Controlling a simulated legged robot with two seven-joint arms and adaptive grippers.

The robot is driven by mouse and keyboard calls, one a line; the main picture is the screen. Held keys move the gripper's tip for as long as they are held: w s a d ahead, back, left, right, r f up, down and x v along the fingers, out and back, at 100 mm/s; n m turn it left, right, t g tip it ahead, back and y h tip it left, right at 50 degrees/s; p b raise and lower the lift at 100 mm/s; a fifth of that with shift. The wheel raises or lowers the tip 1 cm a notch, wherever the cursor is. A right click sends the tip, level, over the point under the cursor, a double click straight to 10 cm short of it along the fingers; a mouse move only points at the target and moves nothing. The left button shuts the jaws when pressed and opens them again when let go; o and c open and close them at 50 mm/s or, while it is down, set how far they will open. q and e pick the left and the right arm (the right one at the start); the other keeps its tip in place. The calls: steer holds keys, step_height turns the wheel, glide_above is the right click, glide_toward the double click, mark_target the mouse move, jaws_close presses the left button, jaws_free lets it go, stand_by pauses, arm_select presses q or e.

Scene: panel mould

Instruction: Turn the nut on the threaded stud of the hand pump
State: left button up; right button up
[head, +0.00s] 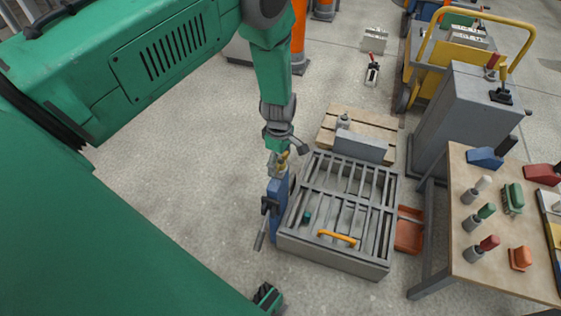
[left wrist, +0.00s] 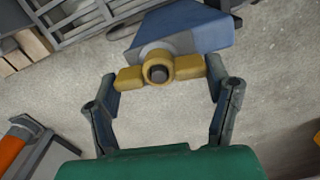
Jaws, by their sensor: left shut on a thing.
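The nut is a brass-yellow wing nut (left wrist: 131,78) with two wings, seen nearly end-on in the left wrist view. The dark end of the threaded stud (left wrist: 158,74) shows in its middle. Behind it is the blue hand pump (left wrist: 195,30), which stands upright in the head view (head: 278,208) with a dark lever on its side. My left gripper (left wrist: 162,76) is shut on the nut, one finger at each wing. In the head view my left gripper (head: 283,154) comes down on the pump's top and partly hides the nut.
A grey slatted panel mould (head: 335,258) with an orange handle (head: 338,238) stands directly right of the pump. A wooden pallet (head: 329,132) lies behind it. A workbench (head: 470,250) with tools and a grey cabinet (head: 455,115) stand at the right. The floor left of the pump is clear.

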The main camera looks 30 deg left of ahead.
mark_target(280, 161)
arm_select(q)
steer(key=shift+s+f, duration=0.1)
steer(key=n, duration=0.3)
steer(key=shift+s+d, duration=0.1)
steer(key=n, duration=0.3)
steer(key=shift+n+p, duration=0.3)
steer(key=shift+n, duration=0.1)
steer(key=o, duration=1.3)
steer(key=shift+o, duration=0.2)
steer(key=shift+r, duration=0.4)
step_height(280, 161, up, 11)
